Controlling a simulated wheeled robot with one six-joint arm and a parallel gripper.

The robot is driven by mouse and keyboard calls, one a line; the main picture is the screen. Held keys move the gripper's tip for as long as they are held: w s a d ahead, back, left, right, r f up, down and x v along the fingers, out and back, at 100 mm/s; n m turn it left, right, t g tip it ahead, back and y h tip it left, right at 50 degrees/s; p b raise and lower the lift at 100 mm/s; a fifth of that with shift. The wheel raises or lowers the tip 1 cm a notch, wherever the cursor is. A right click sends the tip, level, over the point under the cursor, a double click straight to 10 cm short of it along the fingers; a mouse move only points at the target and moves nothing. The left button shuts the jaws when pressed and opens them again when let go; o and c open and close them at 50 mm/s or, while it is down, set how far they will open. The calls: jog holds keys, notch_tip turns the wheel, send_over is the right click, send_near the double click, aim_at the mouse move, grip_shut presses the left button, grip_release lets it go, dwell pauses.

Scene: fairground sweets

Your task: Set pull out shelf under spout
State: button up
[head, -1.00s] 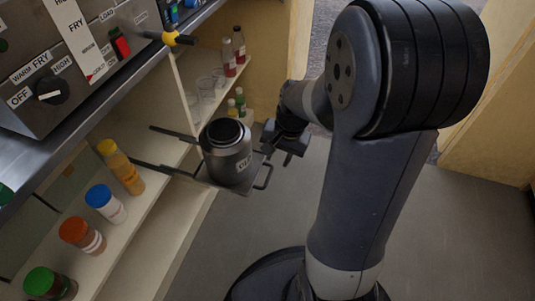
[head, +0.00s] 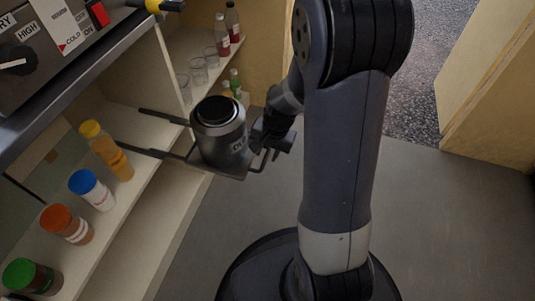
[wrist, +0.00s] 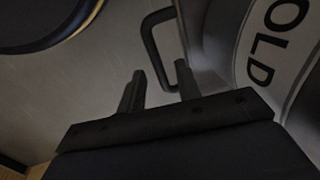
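The pull-out shelf (head: 232,173) is a dark metal plate on two rails, drawn out from the white shelving. A dark metal canister (head: 222,150) with a black lid stands upright on it; part of its label reads "OLD" in the wrist view (wrist: 260,75). The shelf's loop handle (head: 265,160) is at its outer right edge. My gripper (head: 277,143) is beside the handle, partly hidden by my arm. In the wrist view my gripper (wrist: 160,85) has its fingers apart, close to the handle (wrist: 150,50); contact cannot be told. A yellow fitting (head: 168,5) shows at the top; the spout cannot be made out.
Several capped bottles (head: 92,188) stand on the left shelf. Glasses (head: 197,72) and red bottles (head: 222,35) stand on the back shelf. A control panel (head: 45,50) overhangs the upper left. The grey floor (head: 420,220) to the right is clear.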

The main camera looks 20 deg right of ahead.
jog(key=shift+f, duration=0.15)
grip_shut()
dwell(0.6)
